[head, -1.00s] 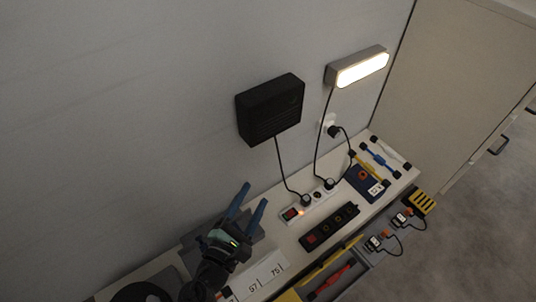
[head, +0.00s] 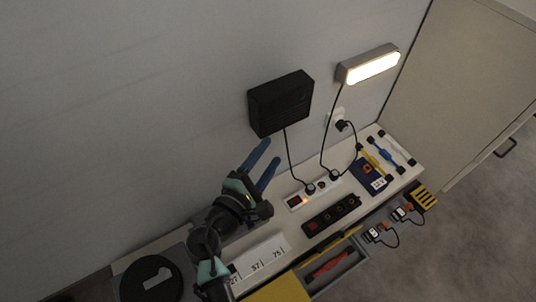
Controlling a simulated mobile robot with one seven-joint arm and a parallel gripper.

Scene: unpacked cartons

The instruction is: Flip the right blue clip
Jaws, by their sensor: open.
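My gripper (head: 272,151) has two blue fingers, spread apart and empty. It is above the left part of the bench in the head view, in front of the grey wall. I see no part that is clearly a pair of blue clips. A blue strip with dark ends (head: 384,155) lies at the far right end of the bench, between a yellow strip (head: 369,160) and a white strip (head: 398,148). A dark blue device with a pale label (head: 368,175) lies just left of them. My gripper is well apart from all of these.
A white power strip (head: 318,194) and a black one (head: 331,215) lie mid-bench. Cables run up to a black wall box (head: 280,103) and a lit lamp (head: 372,67). An open drawer (head: 318,287) with a red tool (head: 332,265) juts out in front.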

